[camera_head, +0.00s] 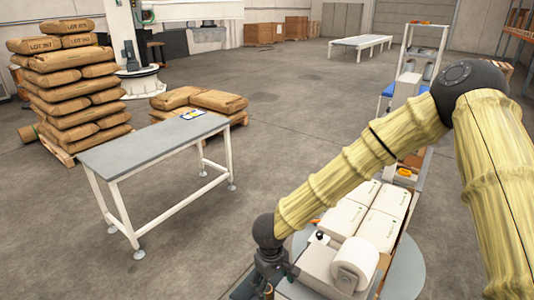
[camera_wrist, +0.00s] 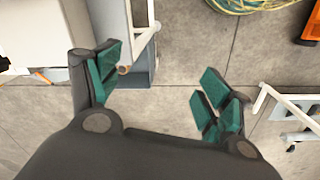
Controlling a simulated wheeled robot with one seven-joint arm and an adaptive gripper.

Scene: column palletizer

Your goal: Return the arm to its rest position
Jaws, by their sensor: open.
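My arm, in a yellow ribbed sleeve, reaches from the right edge of the head view down to the lower middle, bent at a dark elbow joint. My gripper (camera_head: 272,280) is at the bottom of the head view, beside the white packages and partly cut off by the frame edge. In the wrist view my gripper (camera_wrist: 162,88) has its green-padded fingers wide apart. Nothing is between them, only concrete floor farther off.
White packages (camera_head: 379,229) and a white roll (camera_head: 354,262) lie close right of my gripper. A grey-topped table (camera_head: 160,143) stands left, with open floor between. Stacked brown sacks (camera_head: 78,100) stand behind it. A coiled cable (camera_wrist: 250,4) lies on the floor.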

